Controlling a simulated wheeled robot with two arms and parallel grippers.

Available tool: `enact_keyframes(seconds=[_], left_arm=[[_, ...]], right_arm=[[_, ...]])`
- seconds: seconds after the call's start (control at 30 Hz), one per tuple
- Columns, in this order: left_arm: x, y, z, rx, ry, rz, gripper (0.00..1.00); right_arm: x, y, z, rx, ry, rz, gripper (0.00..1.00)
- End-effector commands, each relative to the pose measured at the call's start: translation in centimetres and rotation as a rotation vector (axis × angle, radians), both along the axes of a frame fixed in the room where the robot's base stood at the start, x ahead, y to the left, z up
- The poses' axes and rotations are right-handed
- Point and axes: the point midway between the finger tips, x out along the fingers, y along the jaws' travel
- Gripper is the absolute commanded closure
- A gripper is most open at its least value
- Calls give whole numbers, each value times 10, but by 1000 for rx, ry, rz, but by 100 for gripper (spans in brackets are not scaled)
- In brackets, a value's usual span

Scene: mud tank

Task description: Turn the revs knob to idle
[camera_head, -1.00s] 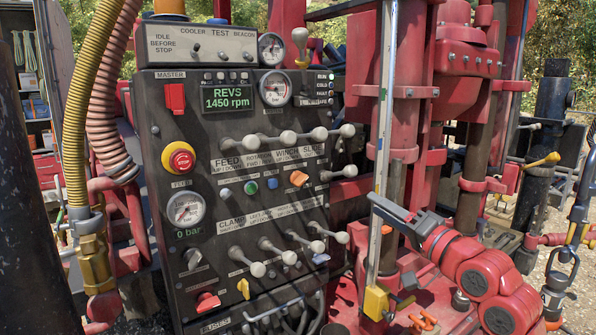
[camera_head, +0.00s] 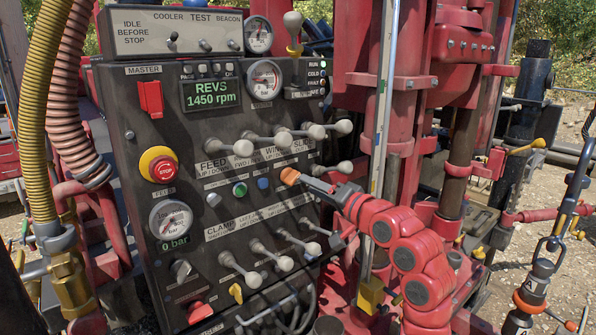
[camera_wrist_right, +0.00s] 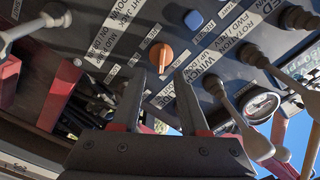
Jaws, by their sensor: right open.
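The panel display (camera_head: 211,93) reads REVS 1450 rpm. My right gripper (camera_head: 307,184) comes in from the right, its tips just right of the orange knob. In the right wrist view, the two fingers (camera_wrist_right: 160,74) are open, with the orange knob (camera_wrist_right: 161,56) just ahead, centred between the tips and showing gaps on both sides. The jaws hold nothing. My left gripper is not in view.
Rows of silver levers sit above (camera_head: 283,137) and below (camera_head: 282,262) the knob. A green button (camera_head: 240,189) and a blue one (camera_head: 263,183) are to its left. The red stop button (camera_head: 163,168) is farther left. A red drill mast (camera_head: 400,80) stands to the right.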

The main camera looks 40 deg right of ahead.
Motion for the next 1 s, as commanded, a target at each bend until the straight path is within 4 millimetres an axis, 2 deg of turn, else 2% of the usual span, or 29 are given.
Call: enact_keyframes(seconds=[0.03,0.1,0.3,0.67,0.7,0.77,0.93,1.0], left_arm=[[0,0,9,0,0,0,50],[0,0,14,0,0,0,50],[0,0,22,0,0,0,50],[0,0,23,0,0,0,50],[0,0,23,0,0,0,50],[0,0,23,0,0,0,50],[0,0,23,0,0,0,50],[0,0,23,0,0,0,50]], right_arm=[[12,3,4,2,4,6,56],[25,4,4,1,1,3,56],[51,5,3,-1,-1,3,56],[58,5,0,-2,-2,-1,56],[58,4,0,-2,-2,0,58],[58,4,0,-2,-2,0,69],[58,4,0,-2,-2,0,99],[58,4,0,-1,-1,0,100]])
